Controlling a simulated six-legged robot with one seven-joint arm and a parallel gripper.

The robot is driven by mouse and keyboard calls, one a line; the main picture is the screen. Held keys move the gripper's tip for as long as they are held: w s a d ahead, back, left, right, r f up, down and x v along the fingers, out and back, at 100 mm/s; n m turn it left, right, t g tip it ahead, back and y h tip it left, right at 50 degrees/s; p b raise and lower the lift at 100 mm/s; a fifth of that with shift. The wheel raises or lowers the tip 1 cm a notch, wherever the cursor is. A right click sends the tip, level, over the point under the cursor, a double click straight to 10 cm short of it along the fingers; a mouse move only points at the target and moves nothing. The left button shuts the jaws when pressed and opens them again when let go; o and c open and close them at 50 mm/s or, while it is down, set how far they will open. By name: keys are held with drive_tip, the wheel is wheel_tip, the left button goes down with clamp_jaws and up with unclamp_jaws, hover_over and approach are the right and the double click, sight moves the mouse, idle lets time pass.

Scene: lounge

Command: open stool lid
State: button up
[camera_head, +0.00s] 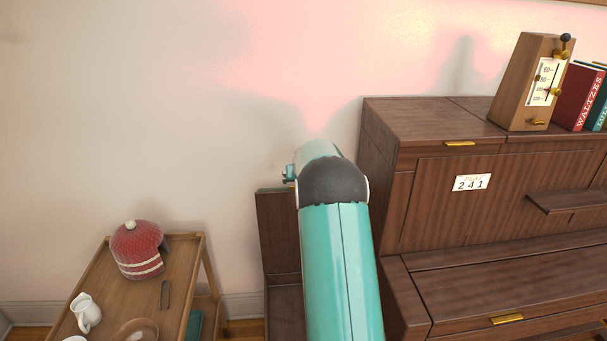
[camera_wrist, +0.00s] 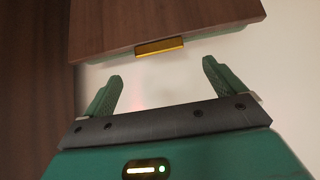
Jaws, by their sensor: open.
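The stool lid (camera_head: 278,232) shows in the head view as a dark wooden panel that looks upright, with a thin green top edge, left of my arm. In the wrist view a wooden panel (camera_wrist: 125,25), which looks like this lid, has a green edge and a brass tab (camera_wrist: 160,46). My gripper (camera_wrist: 161,70) is open and empty. Its fingertips are spread to either side of the tab and just short of the panel, with no clear contact. In the head view the fingers are hidden behind my arm.
A dark piano (camera_head: 430,215) stands close on the right, with a metronome (camera_head: 535,85) and books (camera_head: 578,95) on top. A wooden trolley (camera_head: 105,285) at lower left holds a red tea cosy (camera_head: 138,255) and a white jug (camera_head: 86,312). A bare wall (camera_head: 120,120) is behind.

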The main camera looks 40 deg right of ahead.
drive_tip(key=v, duration=0.8)
drive_tip(key=s+a+r+n+y, duration=0.1)
drive_tip(key=s+a+r, duration=0.3)
drive_tip(key=a, duration=0.5)
drive_tip(key=s+a+r+n+y, duration=0.1)
drive_tip(key=s+a+r, duration=0.25)
drive_tip(key=a, duration=0.55)
drive_tip(key=s+a+r+n+y, duration=0.1)
drive_tip(key=s+a+r, duration=0.3)
drive_tip(key=a, duration=0.6)
drive_tip(key=s+a+f+n, duration=0.2)
drive_tip(key=s+a, duration=0.5)
drive_tip(key=s, duration=0.4)
drive_tip(key=s+a+f+n+g+y, duration=0.1)
drive_tip(key=s+a+f, duration=0.1)
drive_tip(key=s+a, duration=0.5)
drive_tip(key=s, duration=0.4)
drive_tip(key=shift+a+n+y, duration=0.3)
drive_tip(key=shift+a+n, duration=0.05)
drive_tip(key=shift+n, duration=0.05)
